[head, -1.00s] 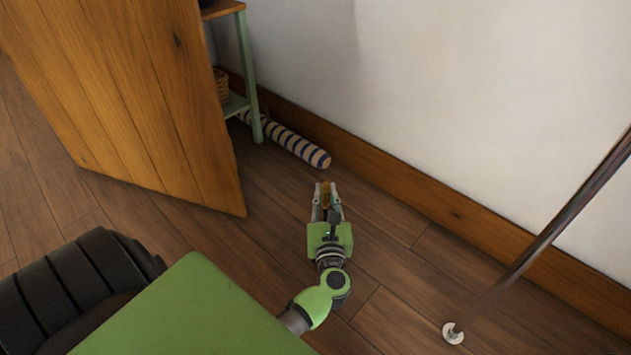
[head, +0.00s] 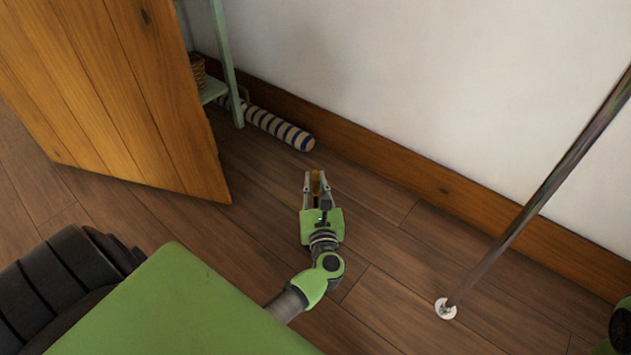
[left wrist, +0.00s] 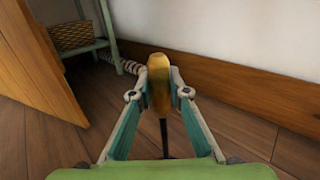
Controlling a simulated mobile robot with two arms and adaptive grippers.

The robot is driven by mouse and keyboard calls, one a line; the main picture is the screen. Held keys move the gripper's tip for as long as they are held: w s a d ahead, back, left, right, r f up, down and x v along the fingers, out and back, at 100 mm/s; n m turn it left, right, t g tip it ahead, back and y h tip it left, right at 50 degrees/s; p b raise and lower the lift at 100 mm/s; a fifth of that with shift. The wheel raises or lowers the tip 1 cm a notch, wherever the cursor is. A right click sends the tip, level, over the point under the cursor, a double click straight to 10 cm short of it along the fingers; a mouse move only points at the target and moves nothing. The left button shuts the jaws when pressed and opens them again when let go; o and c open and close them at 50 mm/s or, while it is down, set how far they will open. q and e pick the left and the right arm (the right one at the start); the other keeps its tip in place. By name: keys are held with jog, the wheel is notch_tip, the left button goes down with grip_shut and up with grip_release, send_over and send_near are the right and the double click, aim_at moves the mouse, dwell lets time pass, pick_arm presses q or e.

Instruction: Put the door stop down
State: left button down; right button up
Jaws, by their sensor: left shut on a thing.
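My left gripper (head: 318,190) is low over the wooden floor, between the door and the wall, shut on a small amber-brown thing, likely the door stop (head: 317,183). In the left wrist view the door stop (left wrist: 158,84) stands upright between the two fingers (left wrist: 158,100), its rounded top showing. A thin dark part shows below it. Whether its lower end touches the floor I cannot tell. At the right edge of the head view a green and black piece shows, probably part of my right arm; its gripper does not show.
A wooden door (head: 120,100) stands at the left. A striped draught roll (head: 280,128) lies along the skirting board (head: 420,178), beyond my gripper. A green shelf stand (head: 228,70) with a basket (left wrist: 75,36) is behind the door. A metal pole (head: 530,205) stands right; floor between is clear.

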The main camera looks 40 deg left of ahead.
pick_arm(q)
jog(key=shift+r, duration=0.2)
jog(key=c, duration=2.3)
grip_release()
jog(key=shift+f, duration=0.35)
jog(key=o, duration=0.4)
jog(key=shift+r, duration=0.15)
